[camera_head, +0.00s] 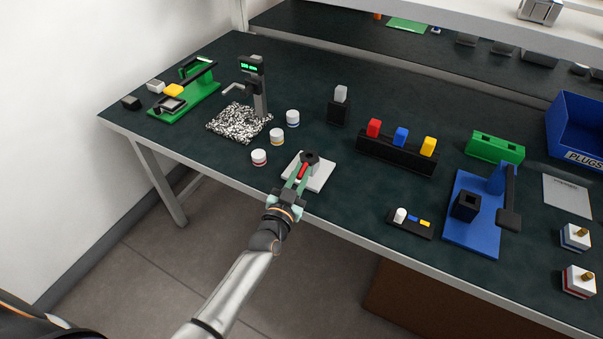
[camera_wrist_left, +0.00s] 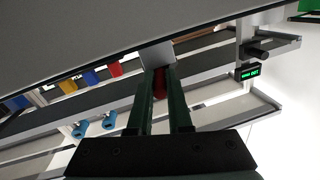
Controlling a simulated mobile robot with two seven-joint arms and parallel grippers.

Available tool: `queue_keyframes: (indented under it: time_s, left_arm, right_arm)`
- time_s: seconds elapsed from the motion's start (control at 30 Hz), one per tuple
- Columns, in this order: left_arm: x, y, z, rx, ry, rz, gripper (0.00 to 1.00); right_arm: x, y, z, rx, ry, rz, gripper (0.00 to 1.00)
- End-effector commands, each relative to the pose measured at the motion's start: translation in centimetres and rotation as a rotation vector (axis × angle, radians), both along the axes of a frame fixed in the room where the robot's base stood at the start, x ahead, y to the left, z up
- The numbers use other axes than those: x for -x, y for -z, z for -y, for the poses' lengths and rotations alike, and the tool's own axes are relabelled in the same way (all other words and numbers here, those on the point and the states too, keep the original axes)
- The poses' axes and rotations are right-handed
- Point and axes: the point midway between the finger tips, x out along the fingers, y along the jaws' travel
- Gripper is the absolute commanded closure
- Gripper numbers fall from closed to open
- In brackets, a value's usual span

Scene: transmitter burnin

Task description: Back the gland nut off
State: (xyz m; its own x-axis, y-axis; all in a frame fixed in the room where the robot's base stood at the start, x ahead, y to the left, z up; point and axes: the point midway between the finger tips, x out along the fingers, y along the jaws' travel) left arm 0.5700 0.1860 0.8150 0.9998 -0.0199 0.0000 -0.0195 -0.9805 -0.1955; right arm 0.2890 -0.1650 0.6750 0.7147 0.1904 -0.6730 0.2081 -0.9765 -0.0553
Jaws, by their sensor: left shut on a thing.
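A white square plate (camera_head: 322,180) lies at the front edge of the bench, with a dark round part (camera_head: 310,157) on it that may be the gland nut. A red handle-like piece (camera_head: 303,170) runs from the dark part toward me. My left gripper (camera_head: 297,180) reaches in from the front, its green fingers shut on the red piece. In the left wrist view the red piece (camera_wrist_left: 159,83) shows between the two fingertips. The fingers partly cover it, and any thread is hidden. My right gripper is not in view.
Small white jars (camera_head: 259,157) stand left of the plate, near a speckled mat (camera_head: 238,123) and a post with a green display (camera_head: 252,67). To the right are a black rack (camera_head: 396,153) with coloured blocks and a blue fixture (camera_head: 470,230). Bare bench lies behind the plate.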

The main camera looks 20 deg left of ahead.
Motion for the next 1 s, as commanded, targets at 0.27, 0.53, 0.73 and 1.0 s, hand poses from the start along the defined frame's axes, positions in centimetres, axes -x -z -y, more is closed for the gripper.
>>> queue_keyframes:
  time_s: [0.27,0.53,0.73,1.0]
  left_arm:
    - [0.0,-0.1,0.0,0.001,-0.001,0.003,0.64]
    - [0.0,0.0,0.0,0.0,0.0,0.001,0.53]
    - [0.8,0.1,0.0,0.0,0.001,-0.002,0.53]
    - [5.4,0.0,-0.1,-0.001,0.0,-0.003,0.53]
  right_arm:
    - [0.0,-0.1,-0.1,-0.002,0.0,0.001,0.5]
    - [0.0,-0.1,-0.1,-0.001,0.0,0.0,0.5]
    - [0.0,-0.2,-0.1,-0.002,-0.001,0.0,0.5]
    - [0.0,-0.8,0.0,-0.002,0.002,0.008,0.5]
